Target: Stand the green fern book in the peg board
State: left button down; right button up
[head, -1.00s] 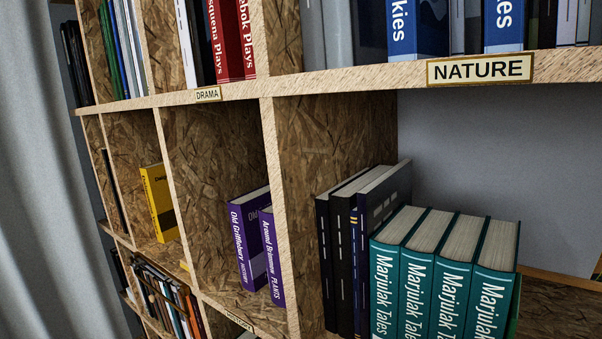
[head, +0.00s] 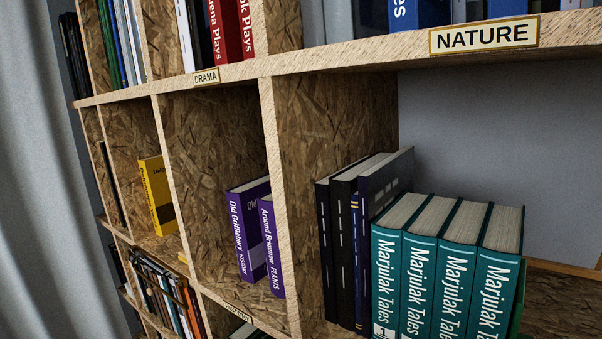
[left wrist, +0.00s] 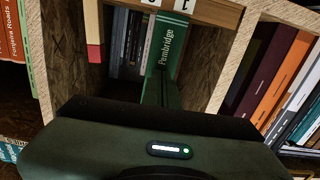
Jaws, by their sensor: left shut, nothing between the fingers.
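In the head view a narrow green edge (head: 518,300) shows just right of the teal books; I cannot tell whether it is the green fern book. In the left wrist view a green book lettered "Pembridge" (left wrist: 170,45) stands in a compartment; no fern shows on it. I cannot make out the peg board. My left gripper (left wrist: 157,88) shows in the left wrist view, its dark body across the bottom. It is shut and empty, in front of the green book; whether it touches it I cannot tell. My right gripper is not in view.
Several teal Marjulak Tales books (head: 440,270) stand beside dark books (head: 345,240) under the NATURE label (head: 484,36). A wooden strip (head: 563,270) lies right of them. Two purple books (head: 256,235) and a yellow book (head: 158,195) stand in compartments to the left.

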pick_arm(q)
jog(key=shift+b+x, duration=0.65)
jog(key=shift+x, duration=1.7)
jog(key=shift+f+b+x, duration=0.25)
jog(key=shift+b+x, duration=0.35)
jog(key=shift+x, duration=0.5)
jog(key=shift+a, duration=0.1)
jog(key=shift+p+v, duration=0.8)
jog(key=shift+v, duration=0.3)
jog(key=p+v, duration=0.3)
jog(key=v, duration=0.3)
jog(key=shift+s+r, duration=0.25)
jog(key=shift+s, duration=0.05)
jog(key=shift+a, duration=0.1)
